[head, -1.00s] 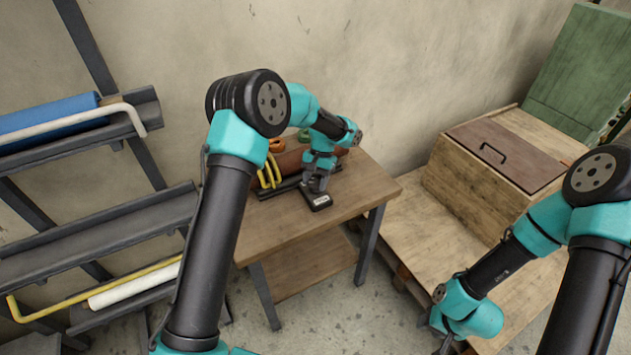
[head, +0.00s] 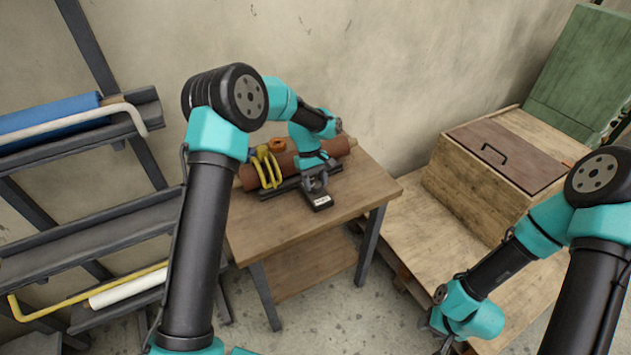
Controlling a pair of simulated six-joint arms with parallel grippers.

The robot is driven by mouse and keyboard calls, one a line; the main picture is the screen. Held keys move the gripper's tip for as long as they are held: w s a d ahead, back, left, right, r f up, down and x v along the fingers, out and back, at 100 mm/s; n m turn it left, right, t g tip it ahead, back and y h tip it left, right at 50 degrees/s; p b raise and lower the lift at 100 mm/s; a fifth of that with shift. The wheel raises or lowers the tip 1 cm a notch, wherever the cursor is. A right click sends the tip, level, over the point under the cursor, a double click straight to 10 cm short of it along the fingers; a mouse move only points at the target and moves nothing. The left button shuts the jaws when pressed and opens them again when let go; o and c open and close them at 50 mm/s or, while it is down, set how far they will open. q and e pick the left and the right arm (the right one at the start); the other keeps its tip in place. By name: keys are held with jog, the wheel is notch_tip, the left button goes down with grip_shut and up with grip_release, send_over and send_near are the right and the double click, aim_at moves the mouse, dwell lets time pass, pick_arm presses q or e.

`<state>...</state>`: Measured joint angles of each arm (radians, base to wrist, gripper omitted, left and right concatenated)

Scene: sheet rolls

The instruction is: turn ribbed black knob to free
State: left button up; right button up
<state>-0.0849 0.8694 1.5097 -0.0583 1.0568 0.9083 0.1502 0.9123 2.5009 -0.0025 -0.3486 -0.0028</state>
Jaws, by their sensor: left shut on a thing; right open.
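A brown roll (head: 335,149) lies in a dark cradle behind the box. Yellow curved handles (head: 267,168) stand at the roll's left part. My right gripper (head: 438,338) is open and only partly seen at the bottom, low to the right and far from the box.
The wooden table (head: 290,226) is bare in front of the cradle. An orange ring-shaped thing (head: 277,145) sits behind the roll. A rack (head: 85,238) with rolls stands left. A wooden crate (head: 480,195) with a brown lid stands on the right platform.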

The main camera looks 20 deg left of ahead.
pick_arm(q)
jog(key=n+t, duration=0.1)
jog(key=n, duration=0.2)
jog(key=n+t+h, duration=0.1)
jog(key=n, duration=0.3)
jog(key=shift+s+t+h, duration=0.1)
jog(key=shift+t+h, duration=0.2)
jog(key=n+t, duration=0.1)
jog(key=n, duration=0.2)
jog(key=n+t, duration=0.1)
jog(key=n, duration=0.2)
jog(key=shift+s+n, duration=0.1)
jog(key=shift+n, duration=0.2)
jog(key=shift+t, duration=0.3)
jog(key=o, duration=0.9)
jog(key=shift+a+r, duration=0.1)
jog(key=v, duration=1.7)
jog(key=shift+d+r, duration=0.25)
